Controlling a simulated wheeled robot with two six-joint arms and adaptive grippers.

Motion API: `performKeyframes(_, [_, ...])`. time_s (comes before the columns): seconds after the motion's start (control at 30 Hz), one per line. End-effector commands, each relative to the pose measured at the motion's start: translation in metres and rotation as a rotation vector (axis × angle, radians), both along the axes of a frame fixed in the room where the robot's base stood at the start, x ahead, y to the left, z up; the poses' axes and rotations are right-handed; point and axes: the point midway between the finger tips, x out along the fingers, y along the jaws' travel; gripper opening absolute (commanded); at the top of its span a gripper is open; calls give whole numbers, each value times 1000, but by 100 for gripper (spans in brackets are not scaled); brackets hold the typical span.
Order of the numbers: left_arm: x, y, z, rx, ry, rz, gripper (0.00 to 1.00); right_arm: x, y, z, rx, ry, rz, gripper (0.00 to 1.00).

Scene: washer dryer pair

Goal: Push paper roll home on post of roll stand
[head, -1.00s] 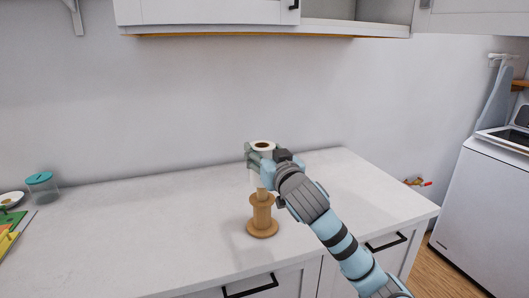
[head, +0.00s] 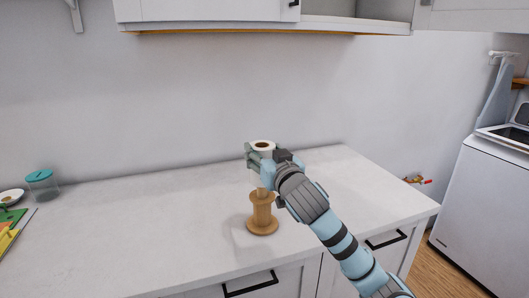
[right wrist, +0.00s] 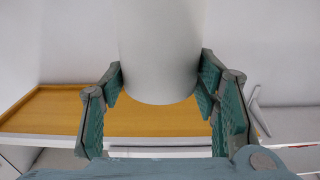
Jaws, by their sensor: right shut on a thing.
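The white paper roll (head: 266,154) is upright, with its brown-rimmed top hole showing in the head view. My right gripper (head: 262,161) is shut around its side. In the right wrist view the roll (right wrist: 160,50) stands between the two green-padded fingers (right wrist: 160,85). The wooden roll stand (head: 262,213) stands upright on the counter directly below, with a round base and a spool-like body. Some tan post shows between stand and gripper. The fingers hide the roll's lower part, so I cannot tell how far it sits over the post. My left gripper is not in view.
The white counter (head: 160,225) is clear around the stand. A jar with a teal lid (head: 42,184), a small bowl (head: 11,196) and a coloured board (head: 10,228) are at the far left. A wall cabinet (head: 205,12) hangs above. A white washer (head: 485,205) stands at the right.

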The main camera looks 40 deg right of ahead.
Motion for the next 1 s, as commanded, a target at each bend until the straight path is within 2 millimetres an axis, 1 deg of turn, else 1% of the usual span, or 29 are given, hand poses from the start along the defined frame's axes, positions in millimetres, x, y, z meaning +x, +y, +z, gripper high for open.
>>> performKeyframes(1.0, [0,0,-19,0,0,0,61,0,0,-26,0,-1,0,25])
